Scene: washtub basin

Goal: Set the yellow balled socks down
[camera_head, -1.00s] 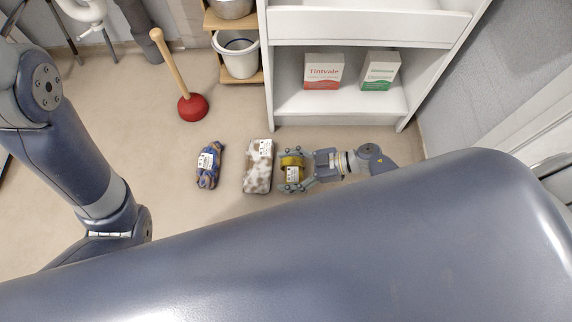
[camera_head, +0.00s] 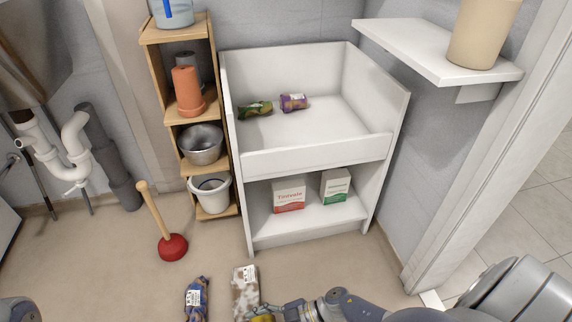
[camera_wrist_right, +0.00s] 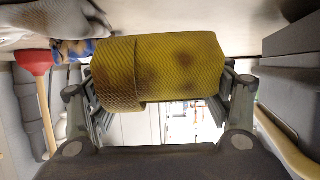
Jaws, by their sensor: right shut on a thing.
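The yellow balled socks (camera_wrist_right: 165,70) are clamped between the fingers of my right gripper (camera_wrist_right: 160,92), filling the middle of the right wrist view. In the head view, only a bit of the yellow socks (camera_head: 263,318) shows at the bottom edge, with my right gripper (camera_head: 280,312) shut around them, low by the floor. Whether they touch the floor cannot be told. A white-brown patterned bundle (camera_head: 245,288) lies just left of them, and a blue-brown bundle (camera_head: 197,298) farther left. My left gripper is out of view.
A white washtub basin (camera_head: 315,155) stands behind, holding a green-brown bundle (camera_head: 255,110) and a purple bundle (camera_head: 294,102). Two boxes, one red-white (camera_head: 289,195) and one green-white (camera_head: 335,186), sit on its lower shelf. A red plunger (camera_head: 172,247) stands left. Floor between plunger and basin is clear.

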